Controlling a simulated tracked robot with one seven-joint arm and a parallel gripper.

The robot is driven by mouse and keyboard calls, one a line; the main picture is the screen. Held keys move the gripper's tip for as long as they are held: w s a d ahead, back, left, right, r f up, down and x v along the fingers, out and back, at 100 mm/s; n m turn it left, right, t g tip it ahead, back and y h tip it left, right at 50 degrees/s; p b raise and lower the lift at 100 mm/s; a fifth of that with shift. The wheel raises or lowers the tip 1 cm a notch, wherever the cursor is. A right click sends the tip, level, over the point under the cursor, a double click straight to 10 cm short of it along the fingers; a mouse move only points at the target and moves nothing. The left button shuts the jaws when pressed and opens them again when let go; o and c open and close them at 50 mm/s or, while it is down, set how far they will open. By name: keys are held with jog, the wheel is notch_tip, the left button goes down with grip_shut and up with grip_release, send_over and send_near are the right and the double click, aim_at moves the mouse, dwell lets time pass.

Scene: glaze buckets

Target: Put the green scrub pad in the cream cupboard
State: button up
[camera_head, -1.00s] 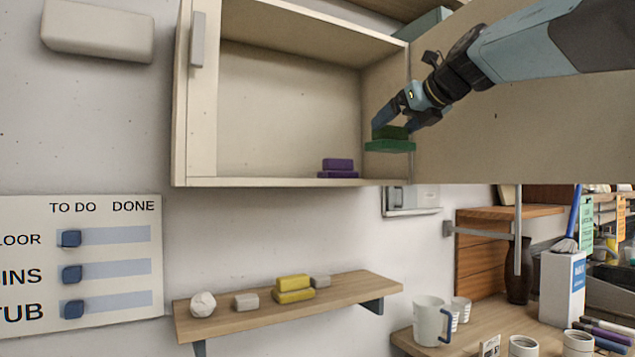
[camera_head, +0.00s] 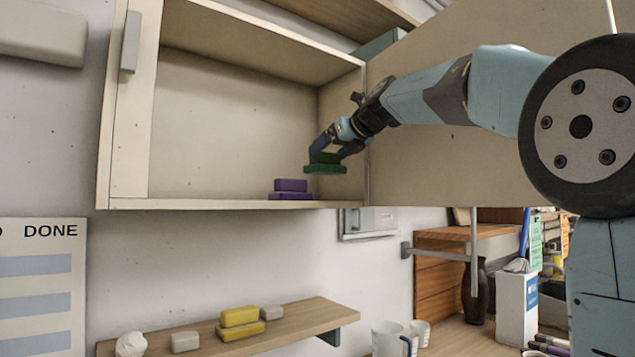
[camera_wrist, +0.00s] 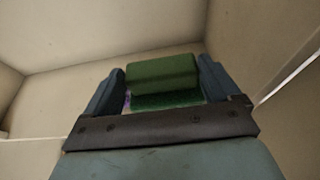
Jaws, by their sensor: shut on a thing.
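The green scrub pad (camera_head: 325,168) is a dark green block on a flatter green layer. My gripper (camera_head: 331,150) is shut on it and holds it at the right side of the cream cupboard (camera_head: 215,204), above the level of its floor. In the wrist view the pad (camera_wrist: 162,74) sits between the two fingers of my gripper (camera_wrist: 160,85). The cupboard's open front shows its interior. A purple pad (camera_head: 290,190) of the same two-layer form sits on the cupboard floor, left of and below the green pad. It is mostly hidden in the wrist view.
The open cupboard door (camera_head: 460,160) spreads to the right, behind my arm. Left of the purple pad the cupboard floor is clear. Below, a wooden shelf (camera_head: 300,322) holds a yellow pad (camera_head: 240,322), grey blocks and a white crumpled ball (camera_head: 131,344).

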aim_at(339, 168)
jog(key=w+a, duration=0.2)
jog(key=w, duration=0.7)
jog(key=shift+s+d+f, duration=0.1)
jog(key=shift+f, duration=1.55)
jog(key=shift+s+d+f, duration=0.1)
jog(key=shift+f, duration=1.5)
jog(key=shift+w+f, duration=0.25)
jog(key=shift+f, duration=0.05)
jog(key=o, duration=0.9)
jog(key=shift+v, duration=3.8)
